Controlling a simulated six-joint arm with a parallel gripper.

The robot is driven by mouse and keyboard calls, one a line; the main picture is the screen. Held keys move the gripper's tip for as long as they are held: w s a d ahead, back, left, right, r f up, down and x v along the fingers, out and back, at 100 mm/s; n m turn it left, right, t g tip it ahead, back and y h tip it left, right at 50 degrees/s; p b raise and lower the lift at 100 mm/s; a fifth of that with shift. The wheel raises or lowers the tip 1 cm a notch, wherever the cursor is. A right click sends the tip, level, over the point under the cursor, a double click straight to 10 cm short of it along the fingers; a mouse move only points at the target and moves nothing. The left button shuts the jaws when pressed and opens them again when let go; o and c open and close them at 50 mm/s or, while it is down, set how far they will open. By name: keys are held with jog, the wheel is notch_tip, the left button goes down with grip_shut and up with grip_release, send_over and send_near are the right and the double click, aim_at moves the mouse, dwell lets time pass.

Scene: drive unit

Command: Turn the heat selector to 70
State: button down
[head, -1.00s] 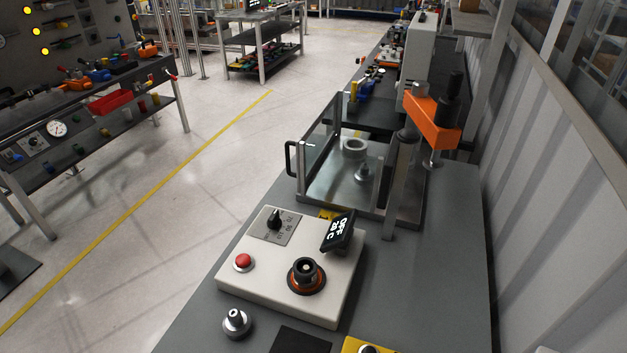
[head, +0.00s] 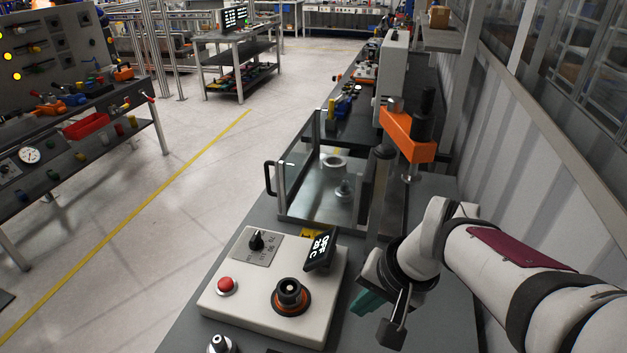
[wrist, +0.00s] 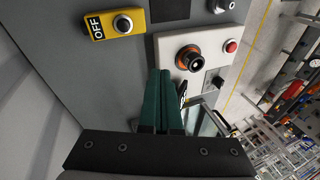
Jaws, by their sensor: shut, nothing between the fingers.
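The heat selector (head: 257,241) is a small black pointer knob on a metal plate with printed numbers, at the back left of a white control box (head: 225,304). It also shows in the wrist view (wrist: 217,81), beyond the fingers. Its exact setting is too small to read. A tilted black display (head: 319,250) on the box shows OFF above a reading in C. My gripper (head: 367,303) is to the right of the box, apart from the selector. Its green fingers (wrist: 162,72) are shut together and empty.
An orange-ringed black knob (head: 290,297) and a red button (head: 226,285) are on the same box. A press with an orange head (head: 408,136) and a clear guard stands behind. A yellow OFF-labelled switch (wrist: 117,24) lies on the grey bench. A wall runs along the right.

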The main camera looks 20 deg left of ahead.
jog(key=w+a+f+n+y, duration=0.1)
jog(key=w+a+f, duration=0.1)
jog(key=w+a, duration=0.55)
jog(key=n+t+y, duration=0.1)
jog(key=n+t, duration=0.1)
jog(key=t, duration=0.1)
send_near(253, 244)
jog(key=w+f, duration=0.1)
jog(key=f, duration=0.1)
jog(key=w+d+f, duration=0.1)
jog(key=f, duration=0.1)
jog(key=w+d+f, duration=0.1)
jog(key=w+f, duration=0.1)
jog(key=shift+d+f, duration=0.1)
jog(key=shift+d, duration=0.1)
jog(key=a, duration=0.2)
jog(key=shift+w+a, duration=0.1)
jog(key=shift+a, duration=0.85)
jog(key=shift+a, duration=0.3)
jog(key=shift+s+a, duration=0.45)
jog(key=shift+a, duration=0.25)
jog(key=shift+s+a, duration=0.15)
jog(key=shift+a, duration=0.4)
